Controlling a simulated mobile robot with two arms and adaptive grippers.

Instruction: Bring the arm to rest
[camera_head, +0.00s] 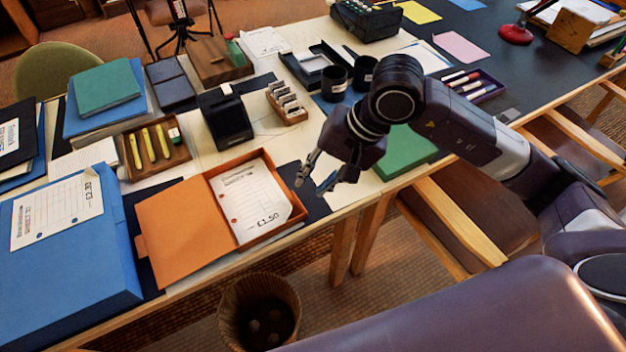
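My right arm comes in from the right edge and reaches over the table's front edge. Its gripper (311,186) points down beside the right rim of an orange open box (190,228), above a dark mat. The two fingers are apart, with nothing seen between them. I cannot tell whether the fingertips touch anything. My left gripper is not in view.
Black cups (334,82), a card rack (286,102) and a blue box (65,250) crowd the table. Wooden chairs (455,225) and a waste basket (258,310) stand in front.

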